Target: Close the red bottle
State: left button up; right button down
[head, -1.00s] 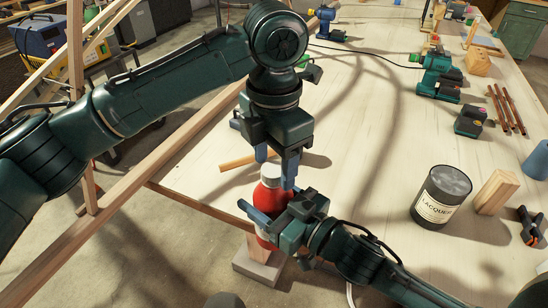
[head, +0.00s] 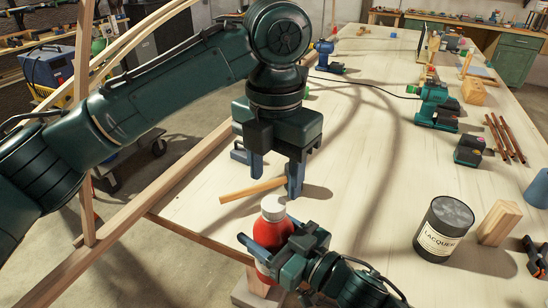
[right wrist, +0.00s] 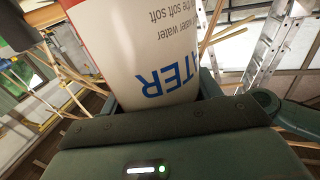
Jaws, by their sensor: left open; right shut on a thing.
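The red bottle (head: 271,233) stands upright near the table's near edge, with a whitish cap (head: 273,206) on its top. I cannot tell how tight the cap sits. My right gripper (head: 270,245) is shut on the bottle's body from the right. In the right wrist view, the bottle's white label with blue letters (right wrist: 160,60) fills the space between the fingers; its cap is out of that view. My left gripper (head: 271,174) points down above the cap. Its fingers are wide apart, empty and clear of the cap.
A wooden stick (head: 252,190) lies on the table behind the bottle. A dark lacquer can (head: 443,230) and a wood block (head: 499,222) stand to the right, with green tools (head: 437,108) farther back. The middle of the table (head: 370,170) is mostly clear.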

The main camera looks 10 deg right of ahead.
pick_arm(q)
jog(key=n, duration=0.6)
jog(key=shift+r+n, duration=0.3)
jog(key=shift+n, duration=0.1)
jog(key=n, duration=0.4)
jog(key=shift+r, duration=0.15)
jog(key=n, duration=0.4)
jog(key=shift+r+n, duration=0.15)
jog(key=shift+n, duration=0.25)
jog(key=n, duration=0.4)
jog(key=shift+r, duration=0.2)
jog(key=n, duration=0.4)
jog(key=shift+r+n, duration=0.15)
jog(key=shift+n, duration=0.15)
jog(key=n, duration=0.4)
jog(key=shift+r+n, duration=0.15)
jog(key=shift+n, duration=0.15)
jog(key=n, duration=0.4)
jog(key=shift+r, duration=0.2)
jog(key=n, duration=0.5)
jog(key=shift+r+n, duration=0.2)
jog(key=shift+n, duration=0.2)
